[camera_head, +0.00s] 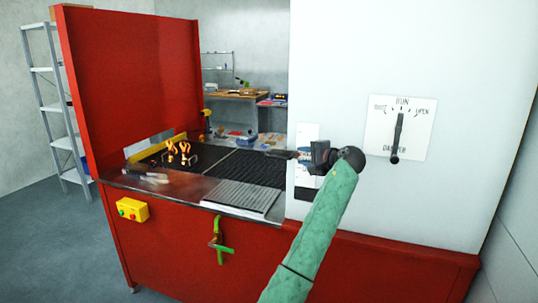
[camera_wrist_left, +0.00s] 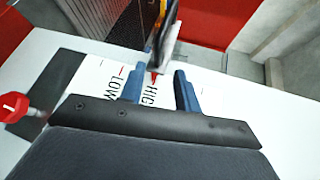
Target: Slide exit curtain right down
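The exit curtain's slide seems to be at the left edge of the white housing (camera_head: 440,40), where a narrow label plate (camera_head: 307,132) shows, partly behind my gripper. In the left wrist view a white scale (camera_wrist_left: 95,78) reads LOW and HIGH, with a red pointer (camera_wrist_left: 153,77). A thin upright piece lies beyond and between my fingertips; I cannot tell if it is the curtain. My left gripper (camera_head: 282,155) is at that edge; its blue fingers (camera_wrist_left: 159,88) stand apart with no clear contact. My right gripper is not in view.
A damper lever (camera_head: 397,135) hangs on the white housing to the right. A yellow button box (camera_head: 132,209) and a green handle (camera_head: 219,247) are on the red front. A red knob (camera_wrist_left: 14,106) shows in the wrist view.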

